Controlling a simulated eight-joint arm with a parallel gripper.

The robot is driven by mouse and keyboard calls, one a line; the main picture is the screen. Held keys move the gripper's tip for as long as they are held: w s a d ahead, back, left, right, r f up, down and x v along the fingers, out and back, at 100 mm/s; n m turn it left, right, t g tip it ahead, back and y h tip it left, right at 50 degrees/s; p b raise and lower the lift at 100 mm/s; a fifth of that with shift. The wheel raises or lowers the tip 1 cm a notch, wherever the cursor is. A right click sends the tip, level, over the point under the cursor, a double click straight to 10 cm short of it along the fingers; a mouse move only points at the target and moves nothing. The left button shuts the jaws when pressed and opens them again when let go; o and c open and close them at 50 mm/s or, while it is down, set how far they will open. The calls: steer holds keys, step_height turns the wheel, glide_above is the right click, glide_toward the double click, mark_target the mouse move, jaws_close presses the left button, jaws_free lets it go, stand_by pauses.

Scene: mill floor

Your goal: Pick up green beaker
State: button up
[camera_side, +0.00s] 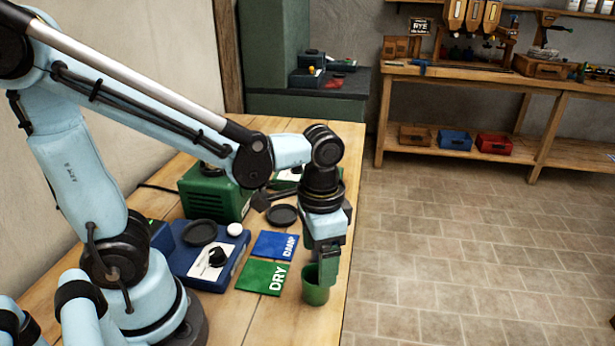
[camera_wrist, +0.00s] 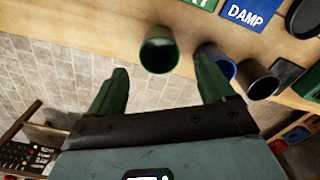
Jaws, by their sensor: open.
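The green beaker (camera_side: 315,291) stands upright near the right edge of the wooden table in the side view. My gripper (camera_side: 327,264) points down at it, its green fingers overlapping the beaker's rim in that view. In the wrist view the green beaker (camera_wrist: 159,54) shows its open mouth, just beyond and between the fingertips. My gripper (camera_wrist: 158,72) is open and empty there, one finger to each side. I cannot tell whether either finger touches the beaker.
In the wrist view a blue beaker (camera_wrist: 222,68) and a dark grey beaker (camera_wrist: 258,80) stand close by the right finger. A green DRY card (camera_side: 262,277) and a blue DAMP card (camera_side: 275,245) lie left of the gripper. A blue scale (camera_side: 218,272) stands farther left.

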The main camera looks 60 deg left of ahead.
mark_target(317, 274)
steer(key=shift+s+f, duration=0.2)
steer(key=shift+f, duration=2.55)
steer(key=c, duration=1.1)
steer(key=shift+r, duration=0.2)
